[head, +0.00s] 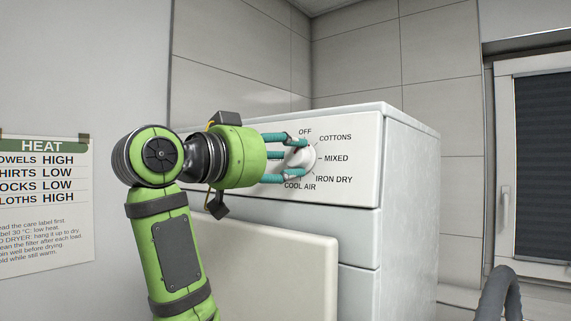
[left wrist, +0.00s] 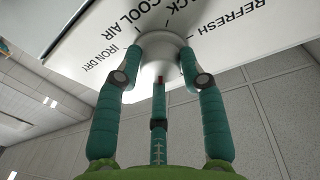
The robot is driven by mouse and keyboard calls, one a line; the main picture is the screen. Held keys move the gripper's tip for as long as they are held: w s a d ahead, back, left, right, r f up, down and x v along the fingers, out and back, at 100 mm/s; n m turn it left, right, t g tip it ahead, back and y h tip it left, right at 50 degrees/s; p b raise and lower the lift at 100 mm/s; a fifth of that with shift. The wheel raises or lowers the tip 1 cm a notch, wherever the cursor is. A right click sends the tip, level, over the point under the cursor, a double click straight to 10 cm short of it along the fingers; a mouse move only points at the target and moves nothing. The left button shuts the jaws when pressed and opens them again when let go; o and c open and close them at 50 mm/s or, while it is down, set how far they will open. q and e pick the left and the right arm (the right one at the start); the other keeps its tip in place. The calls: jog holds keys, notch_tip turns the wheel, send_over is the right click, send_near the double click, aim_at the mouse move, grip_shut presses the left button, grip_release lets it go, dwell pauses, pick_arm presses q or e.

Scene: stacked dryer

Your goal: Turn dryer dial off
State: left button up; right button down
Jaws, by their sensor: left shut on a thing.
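The dryer's dial (head: 309,157) is a round, pale knob on the white front panel. Around it I read OFF at the top, then COTTONS, MIXED, IRON DRY and COOL AIR. My left gripper (head: 291,157) reaches it from the left, and its teal fingers are shut on the dial. In the left wrist view the dial (left wrist: 163,44) sits between the fingertips of the gripper (left wrist: 161,78). Labels IRON DRY, COOL AIR and REFRESH show there. I cannot tell which setting the dial points to. My right gripper is not in view.
The white dryer (head: 412,190) stands near a tiled wall. A pale panel (head: 275,265) is in front of its lower part. A HEAT notice (head: 45,205) hangs on the left wall. A dark-blinded window (head: 543,165) and a grey curved tube (head: 498,292) are at the right.

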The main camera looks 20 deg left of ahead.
pick_arm(q)
jog(key=n+y+b, duration=0.1)
jog(key=n+b, duration=0.1)
jog(key=n, duration=0.2)
jog(key=shift+d+n+t, duration=0.1)
jog(key=shift+n+t, duration=0.3)
jog(key=shift+s+n+y+b, duration=0.1)
jog(key=shift+n+y+b, duration=0.6)
jog(key=shift+n, duration=1)
jog(key=shift+r, duration=0.1)
jog(key=o, duration=1.1)
